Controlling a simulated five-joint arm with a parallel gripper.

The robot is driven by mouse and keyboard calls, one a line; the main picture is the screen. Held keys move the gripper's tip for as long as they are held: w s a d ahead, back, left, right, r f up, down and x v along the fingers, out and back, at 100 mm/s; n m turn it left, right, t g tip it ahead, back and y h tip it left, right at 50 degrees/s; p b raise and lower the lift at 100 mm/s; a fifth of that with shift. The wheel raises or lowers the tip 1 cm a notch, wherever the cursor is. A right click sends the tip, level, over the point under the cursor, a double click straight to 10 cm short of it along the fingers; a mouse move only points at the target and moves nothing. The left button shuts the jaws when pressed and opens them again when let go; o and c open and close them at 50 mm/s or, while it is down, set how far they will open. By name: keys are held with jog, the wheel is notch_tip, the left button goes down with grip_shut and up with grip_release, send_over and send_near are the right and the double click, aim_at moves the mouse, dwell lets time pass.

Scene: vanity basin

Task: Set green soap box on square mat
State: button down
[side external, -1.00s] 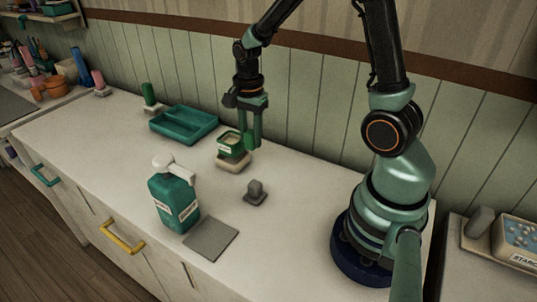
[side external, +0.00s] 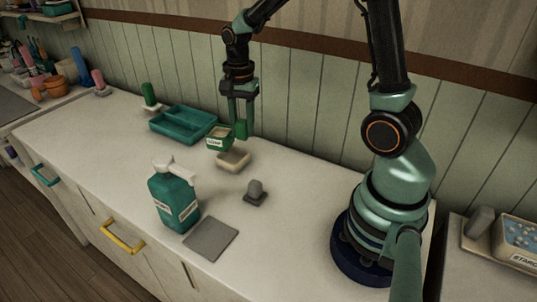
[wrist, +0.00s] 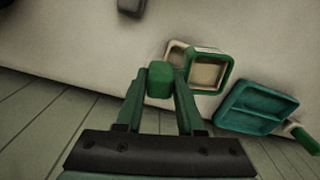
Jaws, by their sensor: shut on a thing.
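The green soap box (side external: 219,139), open-topped with a pale inside and a white label, hangs a little above the counter, over the back left of a cream dish (side external: 233,160). My gripper (side external: 240,128) is shut on a green block at the box's side, which looks like its handle. In the wrist view, the block sits between my fingertips (wrist: 160,80), with the box (wrist: 209,70) just right of it. The grey square mat (side external: 211,239) lies flat and bare near the counter's front edge, in front and left of my gripper.
A teal pump bottle (side external: 174,198) stands just left of the mat. A teal divided tray (side external: 183,122) and a green upright item (side external: 149,95) are at the back left.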

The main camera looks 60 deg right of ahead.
jog(key=w+a+r+n, duration=0.1)
jog(key=a+r+n, duration=0.2)
jog(key=r+n, duration=0.4)
jog(key=w+a+r+n, duration=0.1)
jog(key=a+r+n, duration=0.35)
jog(key=r, duration=0.55)
jog(key=s+a+f+n, duration=0.5)
jog(key=s+a+n, duration=0.4)
jog(key=a, duration=0.4)
notch_tip(320, 180, down, 12)
jog(key=d+m, duration=0.2)
jog(key=m, duration=0.7)
jog(key=shift+d+f, duration=0.2)
jog(key=shift+d, duration=0.05)
jog(key=shift+s, duration=0.1)
jog(key=shift+f, duration=1.7)
jog(key=shift+f, duration=0.5)
